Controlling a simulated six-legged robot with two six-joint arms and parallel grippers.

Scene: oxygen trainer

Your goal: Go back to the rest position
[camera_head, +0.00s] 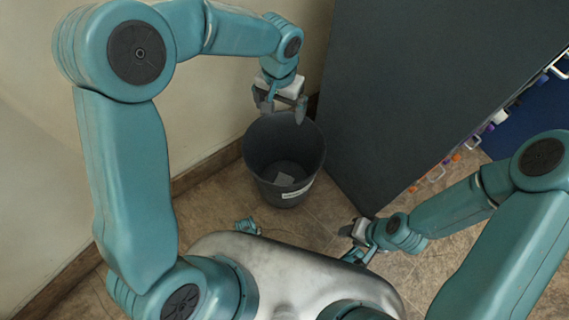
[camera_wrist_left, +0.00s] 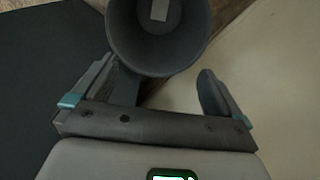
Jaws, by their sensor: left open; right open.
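My left gripper (camera_head: 282,109) is open above the back rim of a dark grey bin, with nothing between its fingers. My right gripper (camera_head: 356,238) is low at the right, near the front of my silver body. Its fingers are small and partly hidden in the head view, and I see nothing held in it.
The dark grey bin (camera_head: 262,150) stands on the tiled floor with a small light grey piece (camera_head: 284,179) inside; it also shows in the left wrist view (camera_wrist_left: 125,40). A tall dark cabinet (camera_head: 410,80) stands to its right, a beige wall (camera_head: 210,100) to its left.

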